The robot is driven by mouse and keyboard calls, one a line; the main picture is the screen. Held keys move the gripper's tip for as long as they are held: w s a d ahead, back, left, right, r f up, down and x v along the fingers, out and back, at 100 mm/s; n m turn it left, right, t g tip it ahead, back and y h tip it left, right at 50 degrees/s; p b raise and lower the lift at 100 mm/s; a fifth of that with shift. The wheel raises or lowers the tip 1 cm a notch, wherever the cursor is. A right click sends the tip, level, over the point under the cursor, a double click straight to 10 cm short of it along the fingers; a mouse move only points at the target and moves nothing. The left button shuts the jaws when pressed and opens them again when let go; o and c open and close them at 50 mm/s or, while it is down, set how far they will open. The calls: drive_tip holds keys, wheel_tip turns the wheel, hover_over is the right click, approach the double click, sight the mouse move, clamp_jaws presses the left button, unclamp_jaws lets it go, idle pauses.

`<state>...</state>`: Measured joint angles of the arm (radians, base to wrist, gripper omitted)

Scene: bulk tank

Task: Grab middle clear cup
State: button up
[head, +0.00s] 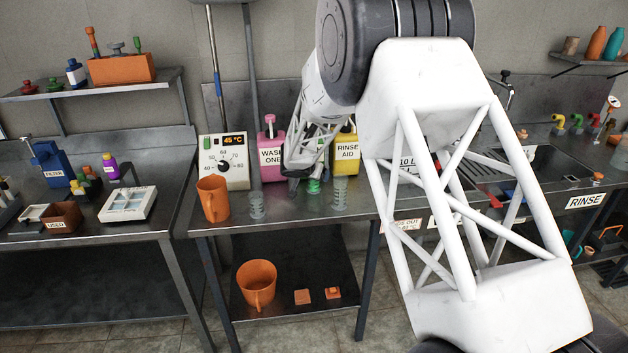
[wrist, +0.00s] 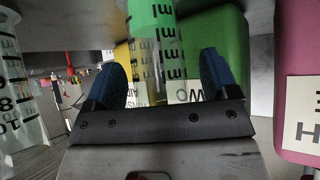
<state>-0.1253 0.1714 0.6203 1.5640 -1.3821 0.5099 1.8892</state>
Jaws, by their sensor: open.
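A clear graduated cup with green at its base (wrist: 155,25) is in the wrist view, where the scene appears upside down. In the head view its green part (head: 314,186) shows just below my gripper (head: 303,166), between two other clear cups. My gripper is open, and its blue-padded fingers (wrist: 164,78) stand on either side of the cup in the wrist view. I cannot tell whether they touch it. The left clear cup (head: 257,206) and the right clear cup (head: 339,192) stand upright on the steel table. The right one also shows in the wrist view (wrist: 17,85).
An orange mug (head: 212,198) stands left of the cups. Behind them are a temperature controller (head: 223,160), a pink wash jug (head: 271,157) and a yellow rinse aid jug (head: 346,150). A green container (wrist: 220,42) is close behind the cup.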

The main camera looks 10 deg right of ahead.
drive_tip(key=shift+c, duration=0.3)
drive_tip(key=c, duration=1)
drive_tip(key=shift+s+r, duration=0.2)
drive_tip(key=shift+r, duration=0.2)
drive_tip(key=shift+r, duration=2.95)
drive_tip(key=shift+s+r, duration=0.15)
drive_tip(key=shift+r, duration=0.05)
drive_tip(key=shift+s, duration=9.5)
drive_tip(key=shift+s, duration=0.15)
